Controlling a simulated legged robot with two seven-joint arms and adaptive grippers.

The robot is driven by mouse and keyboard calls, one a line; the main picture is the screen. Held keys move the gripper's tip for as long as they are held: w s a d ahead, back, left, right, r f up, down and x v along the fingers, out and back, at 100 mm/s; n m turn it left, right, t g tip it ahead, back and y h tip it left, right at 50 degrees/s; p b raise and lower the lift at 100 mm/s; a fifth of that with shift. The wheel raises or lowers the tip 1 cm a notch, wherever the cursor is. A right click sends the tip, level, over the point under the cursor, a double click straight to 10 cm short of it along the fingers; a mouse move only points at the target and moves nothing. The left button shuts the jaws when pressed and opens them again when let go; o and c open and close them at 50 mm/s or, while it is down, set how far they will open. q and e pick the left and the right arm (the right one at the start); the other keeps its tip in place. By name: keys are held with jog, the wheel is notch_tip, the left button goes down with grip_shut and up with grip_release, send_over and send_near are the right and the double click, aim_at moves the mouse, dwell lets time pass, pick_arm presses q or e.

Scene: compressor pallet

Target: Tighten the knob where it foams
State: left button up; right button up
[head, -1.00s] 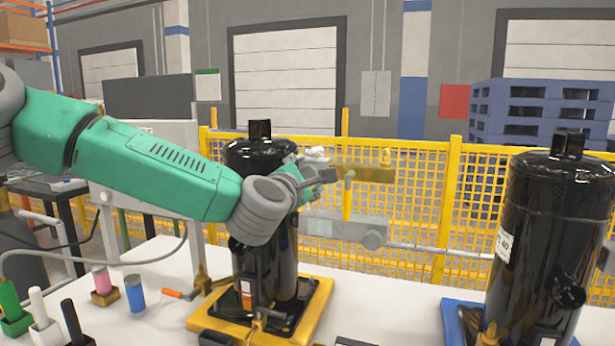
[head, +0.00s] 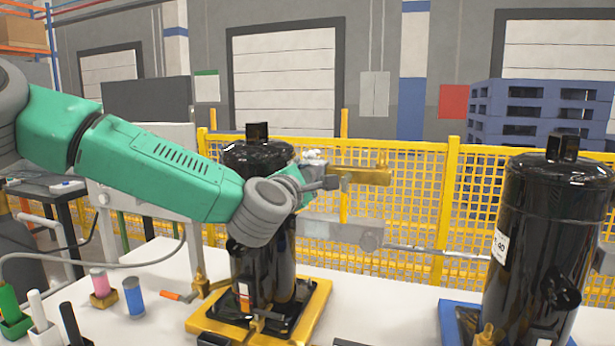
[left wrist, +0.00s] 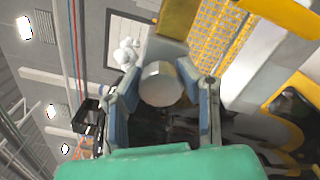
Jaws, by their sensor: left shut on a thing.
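My left gripper (head: 322,183) reaches in from the left, in front of the near black compressor (head: 265,265). In the left wrist view my left gripper (left wrist: 163,108) is shut on a pale round knob (left wrist: 160,85), with one finger on each side. White foam (left wrist: 125,53) clings just beyond the knob, to its upper left. In the head view the foam (head: 314,156) shows just above the fingers, beside a brass fitting (head: 362,175). The knob is hidden by the gripper in the head view. My right gripper is not in view.
The near compressor stands on a yellow base (head: 318,312). A second black compressor (head: 545,250) stands at the right on a blue base (head: 450,325). Colored bottles (head: 134,297) and markers stand at the front left of the white table (head: 385,290). A yellow fence (head: 420,190) runs behind.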

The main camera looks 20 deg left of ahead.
pick_arm(q)
jog(key=m, duration=0.1)
jog(key=m+p, duration=0.1)
jog(key=m, duration=0.1)
jog(key=m+p, duration=0.1)
jog(key=m, duration=0.1)
jog(key=shift+f, duration=0.3)
jog(key=m+p, duration=0.2)
jog(key=m, duration=0.3)
jog(key=shift+m, duration=0.4)
jog(key=m+p, duration=0.2)
jog(key=m, duration=0.3)
jog(key=shift+f+m+p, duration=0.15)
jog(key=shift+m+p, duration=0.45)
jog(key=shift+m, duration=1.8)
jog(key=o, duration=1)
jog(key=shift+o, duration=0.8)
